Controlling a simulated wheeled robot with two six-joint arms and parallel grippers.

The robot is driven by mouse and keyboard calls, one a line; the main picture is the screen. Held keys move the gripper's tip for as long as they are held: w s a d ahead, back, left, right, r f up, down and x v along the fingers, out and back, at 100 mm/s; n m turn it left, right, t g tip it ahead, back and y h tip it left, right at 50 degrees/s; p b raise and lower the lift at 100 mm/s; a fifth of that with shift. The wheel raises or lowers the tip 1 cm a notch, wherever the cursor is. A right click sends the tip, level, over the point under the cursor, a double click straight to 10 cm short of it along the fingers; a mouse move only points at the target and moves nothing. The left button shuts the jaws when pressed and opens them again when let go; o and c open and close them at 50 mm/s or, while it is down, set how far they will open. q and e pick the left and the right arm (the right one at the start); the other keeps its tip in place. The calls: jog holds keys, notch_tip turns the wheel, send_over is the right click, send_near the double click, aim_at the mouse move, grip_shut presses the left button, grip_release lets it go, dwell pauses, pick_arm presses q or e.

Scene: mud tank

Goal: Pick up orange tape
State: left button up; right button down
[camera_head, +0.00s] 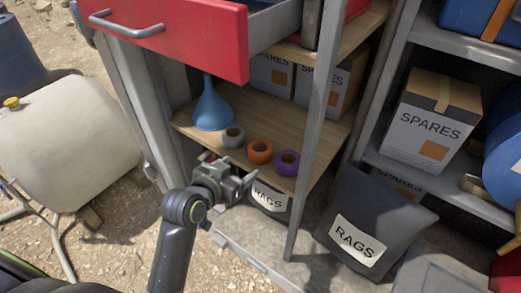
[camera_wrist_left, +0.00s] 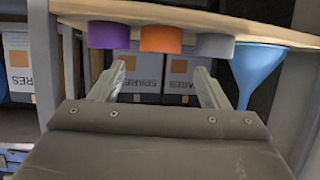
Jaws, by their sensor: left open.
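The orange tape (camera_head: 260,151) is a short roll on the wooden shelf, between a grey roll (camera_head: 233,137) and a purple roll (camera_head: 286,163). In the left wrist view, which looks upside down, the orange tape (camera_wrist_left: 160,39) is in the middle, with the purple roll (camera_wrist_left: 109,35) left and the grey roll (camera_wrist_left: 215,45) right. My left gripper (camera_head: 229,168) is open and empty, in front of the shelf edge and short of the rolls. In the left wrist view its fingers (camera_wrist_left: 158,80) lie on either side of the orange tape's line. My right gripper is not in view.
A blue funnel (camera_head: 212,107) stands left of the grey roll. Boxes marked SPARES (camera_head: 325,85) are behind the rolls. An open red drawer (camera_head: 180,30) overhangs the shelf, and a grey post (camera_head: 314,120) rises right of the purple roll. A RAGS bag (camera_head: 365,220) is at lower right.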

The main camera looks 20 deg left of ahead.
aim_at(256, 153)
pick_arm(q)
jog(key=x, duration=0.6)
jog(key=shift+w+p, duration=0.15)
jog(key=shift+p, duration=0.2)
jog(key=shift+w+d+r, duration=0.1)
jog(key=shift+w+d, duration=0.05)
jog(key=shift+w, duration=0.25)
jog(key=shift+r+p+x, duration=0.2)
jog(key=shift+p+x, duration=0.6)
jog(key=shift+x, duration=1.45)
jog(key=shift+w, duration=0.1)
jog(key=c, duration=0.6)
